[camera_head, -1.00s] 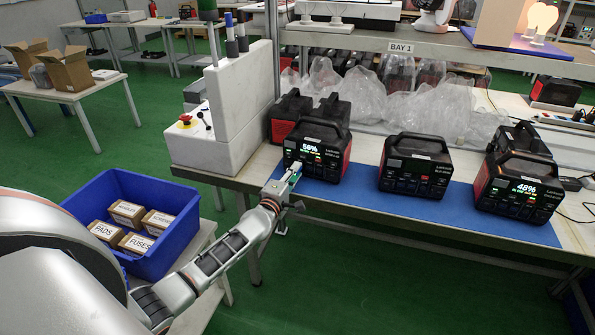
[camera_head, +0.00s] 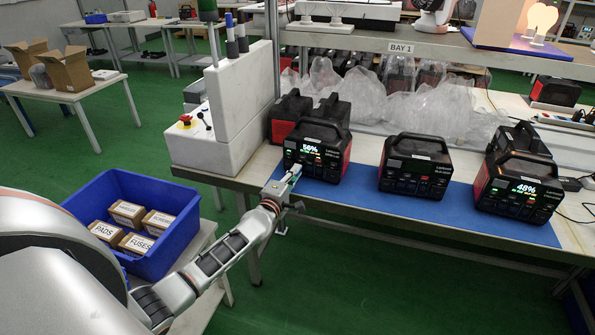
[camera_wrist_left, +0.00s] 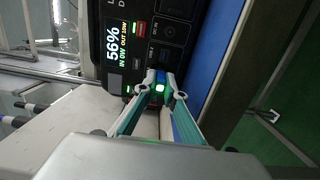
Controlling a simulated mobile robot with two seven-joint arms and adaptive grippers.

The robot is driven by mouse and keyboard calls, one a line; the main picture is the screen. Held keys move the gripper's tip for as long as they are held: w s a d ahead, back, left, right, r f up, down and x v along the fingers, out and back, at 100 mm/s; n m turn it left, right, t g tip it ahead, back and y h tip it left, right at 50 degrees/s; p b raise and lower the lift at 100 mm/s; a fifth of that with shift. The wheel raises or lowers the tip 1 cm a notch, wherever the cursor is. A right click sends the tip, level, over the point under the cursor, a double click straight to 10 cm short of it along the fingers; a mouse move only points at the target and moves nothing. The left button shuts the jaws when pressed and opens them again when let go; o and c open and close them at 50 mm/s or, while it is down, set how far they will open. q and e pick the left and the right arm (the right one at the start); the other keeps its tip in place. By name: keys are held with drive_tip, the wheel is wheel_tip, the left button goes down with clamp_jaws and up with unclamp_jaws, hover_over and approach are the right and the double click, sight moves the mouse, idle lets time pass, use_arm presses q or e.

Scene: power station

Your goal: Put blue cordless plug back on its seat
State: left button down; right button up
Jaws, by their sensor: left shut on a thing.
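My left gripper (camera_wrist_left: 160,82) is shut on a small plug (camera_wrist_left: 160,88) with a bright green light. A little blue shows around the light, and the fingers hide most of the plug. In the head view, my left gripper (camera_head: 292,177) is at the lower left front of the leftmost power station (camera_head: 318,148) on the blue mat, whose display reads 56%. The wrist view shows this station's front panel (camera_wrist_left: 150,38) right in front of the fingertips. I cannot tell whether the plug touches the panel or sits in a socket. My right gripper is not in view.
Two more power stations stand to the right on the blue mat (camera_head: 372,206), one in the middle (camera_head: 414,168) and one showing 48% (camera_head: 518,188). A white block-shaped housing (camera_head: 205,150) stands left of the mat. A blue crate (camera_head: 150,255) with several boxes stands at lower left.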

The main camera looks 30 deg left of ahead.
use_arm(q)
drive_tip(key=shift+s, duration=0.15)
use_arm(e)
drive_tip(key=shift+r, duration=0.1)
